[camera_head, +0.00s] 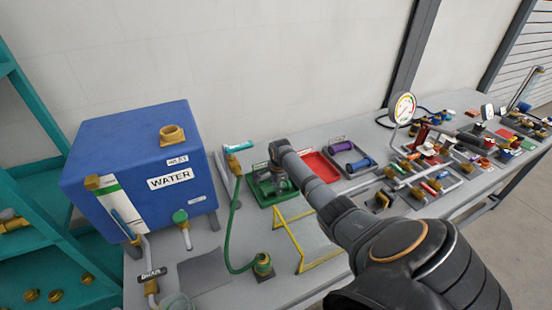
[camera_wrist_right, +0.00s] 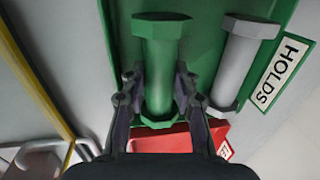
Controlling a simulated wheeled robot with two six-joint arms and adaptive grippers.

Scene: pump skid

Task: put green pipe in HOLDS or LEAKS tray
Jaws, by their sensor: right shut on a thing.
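My right gripper (camera_wrist_right: 158,82) is shut on the green pipe (camera_wrist_right: 165,50), with one finger on each side of it. The pipe has wide flanged ends and is over or in the green tray (camera_wrist_right: 207,20); I cannot tell if it touches the bottom. A grey pipe (camera_wrist_right: 237,62) lies beside it, next to the HOLDS label (camera_wrist_right: 278,75). In the head view my right gripper (camera_head: 281,180) reaches down at the green tray (camera_head: 262,204) and hides much of its inside. The red tray (camera_head: 322,165) is just right of it. My left gripper is out of view.
A blue WATER tank (camera_head: 145,160) stands at the left, with a green hose (camera_head: 233,225) beside it. A yellow frame (camera_head: 300,240) stands in front of the green tray. A gauge (camera_head: 402,108) stands behind valves.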

